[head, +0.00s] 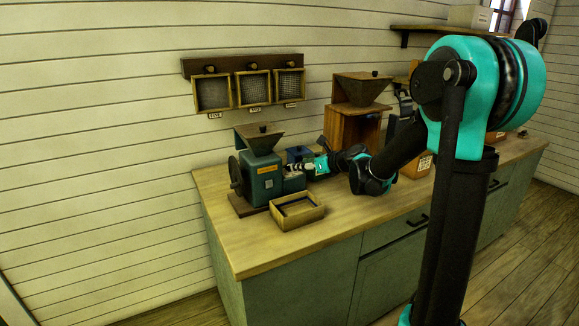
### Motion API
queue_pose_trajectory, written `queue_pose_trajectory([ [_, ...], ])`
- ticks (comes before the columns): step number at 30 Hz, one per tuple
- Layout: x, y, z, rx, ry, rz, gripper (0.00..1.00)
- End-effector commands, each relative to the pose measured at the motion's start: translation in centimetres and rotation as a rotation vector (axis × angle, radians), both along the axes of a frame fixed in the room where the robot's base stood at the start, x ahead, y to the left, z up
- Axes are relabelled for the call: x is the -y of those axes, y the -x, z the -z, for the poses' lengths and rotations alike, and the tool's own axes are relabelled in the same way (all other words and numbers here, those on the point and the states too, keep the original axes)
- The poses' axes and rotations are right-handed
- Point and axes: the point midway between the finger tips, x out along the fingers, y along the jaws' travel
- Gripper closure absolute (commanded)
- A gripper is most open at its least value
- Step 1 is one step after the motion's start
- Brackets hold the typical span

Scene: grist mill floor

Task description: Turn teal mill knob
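I cannot make out a separate knob; that side is partly covered by my gripper.
An open wooden box (297,212) sits in front of the mill. A dark blue container (298,154) stands behind my gripper. A wooden mill (355,110) stands further right. Framed sieves (252,88) hang on the wall. The front of the wooden counter (340,220) is clear.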

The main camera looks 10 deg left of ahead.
Motion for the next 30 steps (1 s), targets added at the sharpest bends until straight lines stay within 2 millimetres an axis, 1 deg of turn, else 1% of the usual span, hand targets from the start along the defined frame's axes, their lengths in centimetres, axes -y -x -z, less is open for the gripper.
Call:
queue_pose_trajectory([
  [1, -0.8, -0.6, 0.4, 0.002, 0.000, -0.002, 0.54],
  [6, -2.9, -2.5, 1.5, 0.001, 0.001, -0.002, 0.54],
  [12, -4.6, -4.0, 2.5, 0.000, 0.000, -0.001, 0.54],
  [18, -5.3, -4.6, 2.9, 0.001, 0.001, 0.001, 0.54],
  [26, -5.4, -4.7, 2.9, 0.001, 0.001, 0.001, 0.54],
  [30, -5.4, -4.7, 2.9, 0.001, 0.001, 0.001, 0.70],
])
